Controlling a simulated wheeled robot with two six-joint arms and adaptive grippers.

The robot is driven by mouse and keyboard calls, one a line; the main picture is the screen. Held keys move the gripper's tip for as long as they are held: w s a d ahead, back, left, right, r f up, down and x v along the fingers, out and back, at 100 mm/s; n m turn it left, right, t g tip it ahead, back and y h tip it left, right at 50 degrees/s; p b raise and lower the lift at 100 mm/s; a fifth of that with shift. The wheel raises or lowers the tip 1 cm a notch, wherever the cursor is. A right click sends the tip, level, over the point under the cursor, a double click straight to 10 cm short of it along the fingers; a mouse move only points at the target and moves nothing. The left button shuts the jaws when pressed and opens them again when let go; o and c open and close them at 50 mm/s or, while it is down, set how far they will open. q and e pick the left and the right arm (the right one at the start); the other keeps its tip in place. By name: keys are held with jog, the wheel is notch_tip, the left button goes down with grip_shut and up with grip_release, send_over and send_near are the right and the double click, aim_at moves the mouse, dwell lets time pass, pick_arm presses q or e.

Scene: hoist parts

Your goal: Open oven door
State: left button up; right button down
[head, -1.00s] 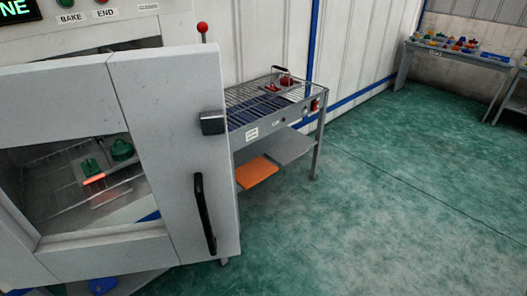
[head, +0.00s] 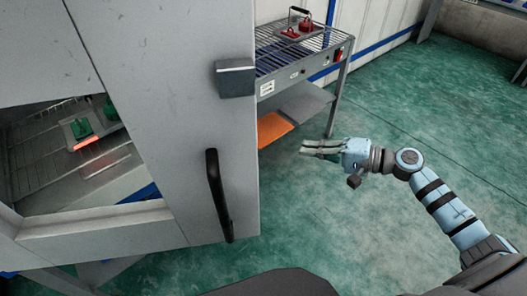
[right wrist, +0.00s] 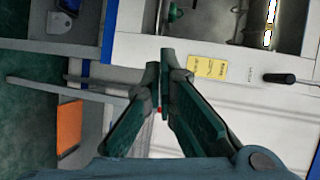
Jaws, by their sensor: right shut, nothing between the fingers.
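The oven door (head: 222,135) is a large pale grey panel filling the left of the head view. Its black upright handle (head: 217,195) is near the right edge, below a dark grey block (head: 235,78). Through its window, green parts (head: 82,128) and a glowing orange strip show on a wire rack. I cannot tell whether the door is ajar. My right gripper (head: 305,149) is shut and empty, right of the door edge and apart from the handle. Its closed fingers also show in the right wrist view (right wrist: 159,70). My left gripper is not in view.
A grey rack table (head: 300,72) with red parts on top and an orange plate (head: 273,128) on its lower shelf stands behind the door, right. Green floor (head: 400,110) is open to the right. The right wrist view shows a yellow label (right wrist: 209,67) on a pale panel.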

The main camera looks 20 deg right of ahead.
jog(key=s+a+r+n+g+y, duration=0.25)
jog(key=a+r+y, duration=0.2)
jog(key=r, duration=0.55)
jog(key=s+p+x, duration=0.1)
jog(key=p+x, duration=0.2)
jog(key=x, duration=0.7)
jog(key=s, duration=0.3)
jog(key=shift+s+a+f+m+t+h+p, duration=0.15)
jog(key=shift+s+f+m+t+h+p, duration=0.15)
jog(key=shift+s+t+p, duration=0.1)
jog(key=shift+w+a, duration=0.1)
jog(key=shift+w, duration=0.05)
